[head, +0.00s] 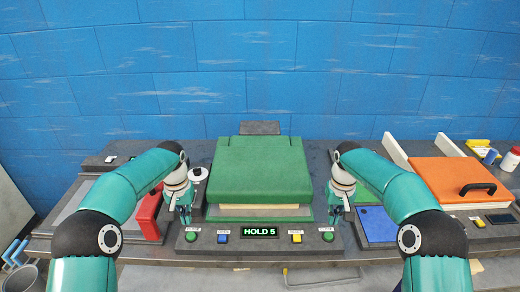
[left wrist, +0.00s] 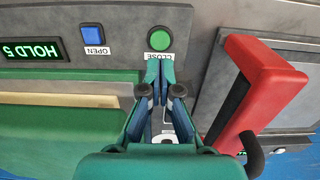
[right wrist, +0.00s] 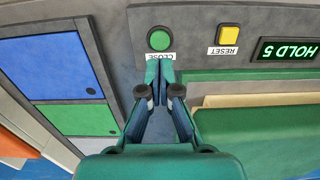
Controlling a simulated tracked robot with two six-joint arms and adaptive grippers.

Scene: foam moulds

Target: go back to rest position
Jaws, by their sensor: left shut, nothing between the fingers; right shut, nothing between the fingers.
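My left gripper (head: 184,218) is shut and empty, its fingertips just short of the left green CLOSE button (head: 191,237). In the left wrist view the fingertips (left wrist: 160,66) point at the green button (left wrist: 159,39) with a small gap. My right gripper (head: 336,219) is shut and empty near the right green CLOSE button (head: 327,237). In the right wrist view its fingertips (right wrist: 160,68) lie just below the green button (right wrist: 159,39). Between the arms is a green mould press (head: 256,160) with its lid lowered over a pale layer. The display (head: 260,232) reads HOLD 5.
A red handle (head: 148,214) stands left of my left gripper. A blue panel (head: 377,224) lies right of my right gripper, and an orange lid with a black handle (head: 450,180) sits further right. A blue OPEN button (head: 222,237) and a yellow RESET button (head: 295,238) flank the display.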

